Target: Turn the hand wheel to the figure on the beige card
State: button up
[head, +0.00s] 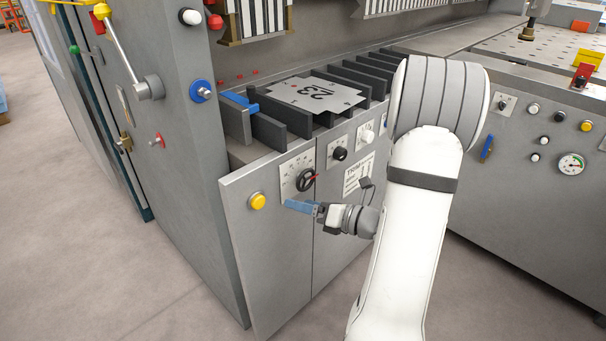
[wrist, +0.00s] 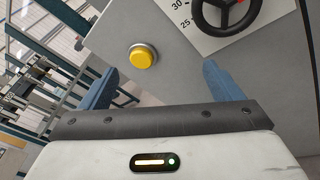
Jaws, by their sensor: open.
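The black hand wheel (head: 306,180) sits on a pale scale plate (head: 288,170) on the grey cabinet front, with a red mark at its right. In the wrist view the wheel (wrist: 224,29) is cut off by the top edge, and the figures 25 and 30 show on the plate (wrist: 190,38). My gripper (head: 300,206) has blue fingers and is just below the wheel, apart from it. In the wrist view its fingers (wrist: 158,82) are spread with nothing between them. I cannot make out a beige card with a readable figure; the wheel's setting is too small to read.
A yellow button (head: 258,201) is left of the wheel; it also shows in the wrist view (wrist: 142,57). A black knob (head: 340,154) and a white text label (head: 358,174) are to the right. A plate marked 23 (head: 300,95) lies on the slotted rack above.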

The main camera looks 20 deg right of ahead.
aim_at(307, 182)
jog(key=d+m+t+h, duration=0.3)
jog(key=d+m+h, duration=0.1)
jog(key=d+m, duration=0.25)
jog(key=shift+n, duration=0.25)
jog(key=x, duration=0.5)
jog(key=d+x, duration=0.1)
jog(key=x, duration=0.2)
jog(key=shift+w+d+f, duration=0.1)
jog(key=shift+w+f, duration=0.15)
jog(key=shift+f, duration=0.05)
jog(key=c, duration=0.9)
jog(key=shift+c, duration=0.5)
jog(key=shift+b, duration=0.35)
